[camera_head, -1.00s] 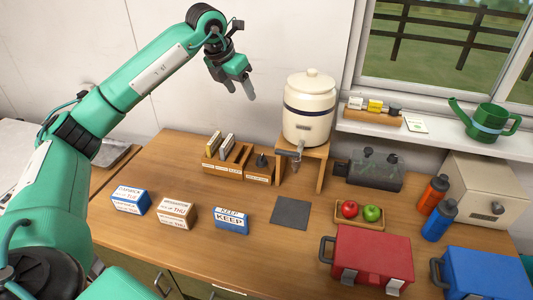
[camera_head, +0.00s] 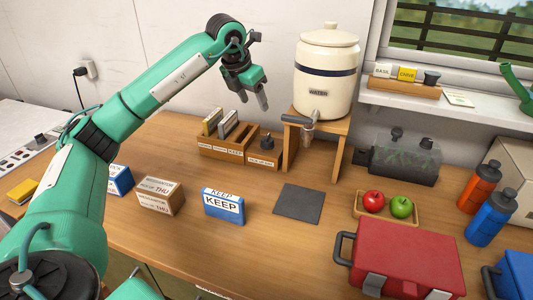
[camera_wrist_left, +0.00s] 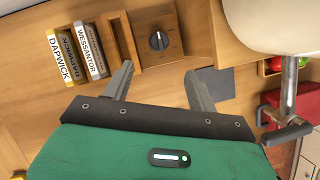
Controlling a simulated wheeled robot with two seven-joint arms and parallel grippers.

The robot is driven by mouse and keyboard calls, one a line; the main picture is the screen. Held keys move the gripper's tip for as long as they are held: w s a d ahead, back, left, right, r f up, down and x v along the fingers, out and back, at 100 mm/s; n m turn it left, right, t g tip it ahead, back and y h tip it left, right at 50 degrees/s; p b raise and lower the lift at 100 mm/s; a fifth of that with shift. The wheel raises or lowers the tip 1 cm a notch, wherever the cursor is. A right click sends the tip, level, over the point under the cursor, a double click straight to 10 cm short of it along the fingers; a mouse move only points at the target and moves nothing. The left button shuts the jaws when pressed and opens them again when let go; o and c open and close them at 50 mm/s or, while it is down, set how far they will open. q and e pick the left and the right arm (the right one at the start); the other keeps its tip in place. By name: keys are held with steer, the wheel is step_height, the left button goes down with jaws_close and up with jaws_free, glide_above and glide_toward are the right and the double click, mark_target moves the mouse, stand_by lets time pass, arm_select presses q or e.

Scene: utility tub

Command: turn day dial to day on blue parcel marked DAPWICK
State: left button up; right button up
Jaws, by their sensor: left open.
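The day dial is a black knob (camera_head: 267,143) on a small wooden box at the right end of the wooden rack. In the left wrist view the dial (camera_wrist_left: 159,41) shows a white pointer mark; its day markings are too small to read. My left gripper (camera_head: 256,103) is open and empty, above and apart from the dial. Its two fingers (camera_wrist_left: 160,88) show below the dial in the wrist view. My right gripper is out of view.
The rack (camera_head: 222,144) holds cards marked DAPWICK (camera_wrist_left: 63,62) and WESSANTOR (camera_wrist_left: 90,50). A cream water crock (camera_head: 327,75) on a wooden stand (camera_head: 341,127) stands close right of the dial. A THU parcel (camera_head: 160,197) and a blue KEEP parcel (camera_head: 223,206) stand in front.

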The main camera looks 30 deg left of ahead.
mark_target(266, 137)
arm_select(q)
steer(key=x, duration=1.5)
steer(key=shift+s+f, duration=0.15)
steer(key=shift+f, duration=0.35)
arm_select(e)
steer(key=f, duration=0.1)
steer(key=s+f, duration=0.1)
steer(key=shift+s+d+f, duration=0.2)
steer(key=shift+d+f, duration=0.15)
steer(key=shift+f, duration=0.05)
arm_select(q)
steer(key=c, duration=1)
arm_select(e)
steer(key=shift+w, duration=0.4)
